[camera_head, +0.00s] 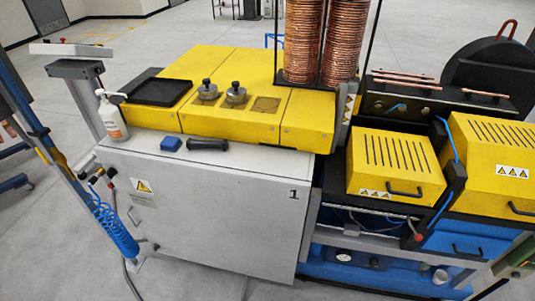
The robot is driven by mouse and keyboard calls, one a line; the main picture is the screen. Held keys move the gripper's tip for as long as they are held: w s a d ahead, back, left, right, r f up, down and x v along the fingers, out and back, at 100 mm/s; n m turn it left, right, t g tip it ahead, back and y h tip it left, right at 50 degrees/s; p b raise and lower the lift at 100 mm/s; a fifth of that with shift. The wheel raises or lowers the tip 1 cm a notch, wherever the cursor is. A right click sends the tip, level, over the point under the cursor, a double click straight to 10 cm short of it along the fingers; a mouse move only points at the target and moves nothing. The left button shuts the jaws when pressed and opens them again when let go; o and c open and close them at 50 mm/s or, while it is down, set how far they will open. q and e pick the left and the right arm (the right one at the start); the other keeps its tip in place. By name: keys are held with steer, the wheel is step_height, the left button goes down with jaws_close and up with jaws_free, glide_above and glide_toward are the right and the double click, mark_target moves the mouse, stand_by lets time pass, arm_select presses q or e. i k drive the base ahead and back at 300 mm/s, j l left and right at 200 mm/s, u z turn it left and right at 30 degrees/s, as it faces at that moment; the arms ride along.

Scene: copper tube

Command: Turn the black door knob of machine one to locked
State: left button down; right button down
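Machine one is a grey cabinet (225,215) with a "1" on its upper right front, under a yellow top (235,65). Near the left edge of its front, below a yellow warning label (143,187), is a small dark handle-like part (133,217). Another small dark part (155,247) sits lower down. Both are too small to tell which is the black door knob or how it is turned. Neither of my grippers is in view.
A stand with a coiled blue hose (118,232) rises at the left, near the cabinet's left side. On the cabinet's top ledge are a pump bottle (111,116), a blue block (171,144) and a black handle (207,145). The floor in front is clear.

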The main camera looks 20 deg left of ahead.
mark_target(111, 172)
steer(key=u, duration=1.85)
